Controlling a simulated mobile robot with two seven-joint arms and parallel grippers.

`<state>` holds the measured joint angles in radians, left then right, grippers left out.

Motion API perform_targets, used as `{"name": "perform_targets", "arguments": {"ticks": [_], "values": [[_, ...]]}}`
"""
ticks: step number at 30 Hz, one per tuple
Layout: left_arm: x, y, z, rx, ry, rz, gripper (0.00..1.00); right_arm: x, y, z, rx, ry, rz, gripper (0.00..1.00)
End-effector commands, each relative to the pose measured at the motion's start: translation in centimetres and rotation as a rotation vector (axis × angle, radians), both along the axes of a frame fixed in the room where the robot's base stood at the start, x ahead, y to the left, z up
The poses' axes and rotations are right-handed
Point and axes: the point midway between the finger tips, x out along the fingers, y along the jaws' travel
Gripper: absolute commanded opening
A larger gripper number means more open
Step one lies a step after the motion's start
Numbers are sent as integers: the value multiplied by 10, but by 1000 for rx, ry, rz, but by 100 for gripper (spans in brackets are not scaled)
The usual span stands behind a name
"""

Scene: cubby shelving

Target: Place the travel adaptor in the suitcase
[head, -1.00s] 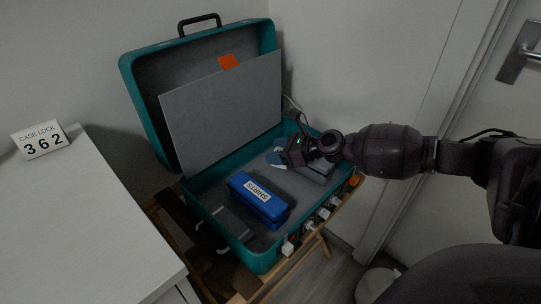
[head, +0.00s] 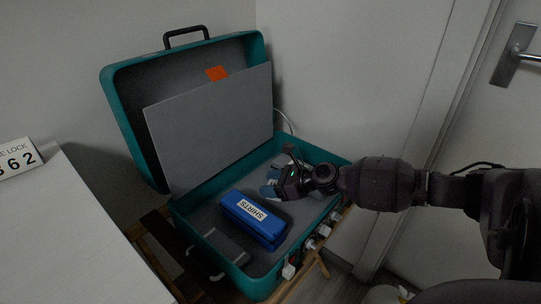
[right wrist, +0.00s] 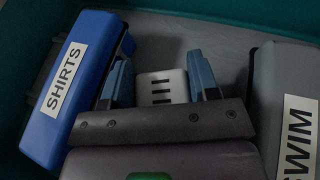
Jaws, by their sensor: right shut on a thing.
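The travel adaptor (right wrist: 162,88) is a small white block with dark slots, seen between the blue fingertips in the right wrist view. My right gripper (right wrist: 161,85) is shut on it, inside the open teal suitcase (head: 182,215). In the head view my right gripper (head: 271,190) is low over the suitcase's grey floor, just behind the blue SHIRTS case (head: 236,205), and the adaptor cannot be made out there. I cannot tell whether the adaptor touches the floor. My left gripper is not in view.
The SHIRTS case (right wrist: 78,80) lies left of the fingers and a grey SWIM case (right wrist: 283,75) right, with a gap of bare floor between. A dark grey item (head: 226,245) lies at the suitcase's near left.

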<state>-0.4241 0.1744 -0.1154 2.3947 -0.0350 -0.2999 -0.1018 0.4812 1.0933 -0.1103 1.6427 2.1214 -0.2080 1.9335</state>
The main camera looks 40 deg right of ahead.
Motion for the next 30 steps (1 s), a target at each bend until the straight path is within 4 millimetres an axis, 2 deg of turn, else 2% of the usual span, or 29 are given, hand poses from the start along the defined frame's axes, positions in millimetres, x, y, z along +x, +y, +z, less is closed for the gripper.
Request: {"name": "perform_targets", "arguments": {"ticks": [15, 16, 21, 30], "values": [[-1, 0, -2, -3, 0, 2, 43, 0, 0, -12, 1, 1, 1, 31], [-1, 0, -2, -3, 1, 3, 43, -1, 0, -12, 0, 2, 1, 56], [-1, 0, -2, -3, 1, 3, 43, -1, 1, -13, 1, 4, 0, 80], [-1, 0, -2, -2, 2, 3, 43, -2, 1, -13, 1, 6, 1, 80]]}}
